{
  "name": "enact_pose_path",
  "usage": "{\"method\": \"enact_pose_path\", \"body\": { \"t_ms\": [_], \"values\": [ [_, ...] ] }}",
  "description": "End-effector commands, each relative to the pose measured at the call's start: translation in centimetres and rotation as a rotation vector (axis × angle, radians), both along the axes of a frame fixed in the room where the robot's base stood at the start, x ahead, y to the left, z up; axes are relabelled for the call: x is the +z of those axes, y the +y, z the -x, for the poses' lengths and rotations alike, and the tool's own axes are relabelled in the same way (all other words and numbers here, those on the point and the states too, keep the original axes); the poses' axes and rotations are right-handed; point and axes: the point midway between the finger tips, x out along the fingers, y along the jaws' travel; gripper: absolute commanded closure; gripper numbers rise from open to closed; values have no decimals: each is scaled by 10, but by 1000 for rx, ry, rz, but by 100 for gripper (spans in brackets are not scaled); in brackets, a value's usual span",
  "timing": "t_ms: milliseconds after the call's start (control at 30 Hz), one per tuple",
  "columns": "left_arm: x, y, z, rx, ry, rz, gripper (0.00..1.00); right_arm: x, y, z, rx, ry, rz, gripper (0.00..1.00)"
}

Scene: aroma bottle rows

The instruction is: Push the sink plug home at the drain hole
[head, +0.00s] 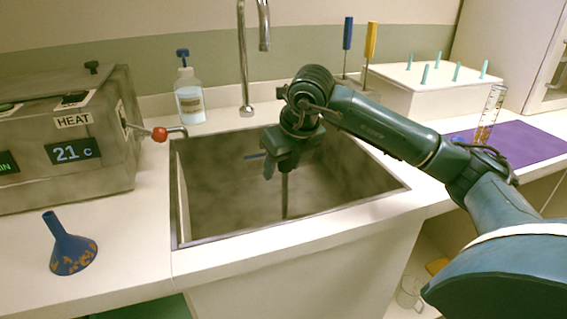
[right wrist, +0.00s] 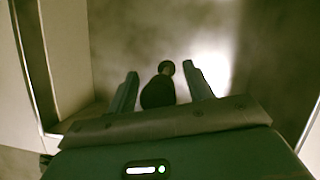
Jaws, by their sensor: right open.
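My right gripper (head: 277,168) points down into the grey sink basin (head: 225,205). A thin dark rod (head: 285,197) stands below the gripper, reaching down towards the basin floor. In the right wrist view a dark, rounded piece (right wrist: 158,92) lies between the two open fingers, with clear space on both sides. A smaller dark round end (right wrist: 166,67) shows beyond it, lower in the basin. This seems to be the plug with its upright stem; the drain hole cannot be made out. My left gripper is not in view.
The chrome tap (head: 243,60) hangs over the back rim. A soap bottle (head: 190,98) stands behind the sink, a heater box (head: 70,140) and blue funnel (head: 72,250) to the left. A white box with pegs (head: 405,95) and purple mat (head: 520,143) are right.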

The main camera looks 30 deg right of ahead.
Motion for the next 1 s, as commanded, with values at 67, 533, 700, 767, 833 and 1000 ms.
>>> {"method": "enact_pose_path", "body": {
  "t_ms": [67,533,700,767,833,1000],
  "values": [
    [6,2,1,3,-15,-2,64,0,0,0,0,0,0,48],
    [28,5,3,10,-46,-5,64,77,-1,30,1,-6,0,48],
    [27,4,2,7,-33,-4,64,105,-1,43,0,-5,0,48],
    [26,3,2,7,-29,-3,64,112,-1,46,-1,-3,0,48],
    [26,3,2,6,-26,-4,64,117,-1,48,0,-3,-1,48],
    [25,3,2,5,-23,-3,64,122,-1,51,0,-1,0,48]
  ]
}}
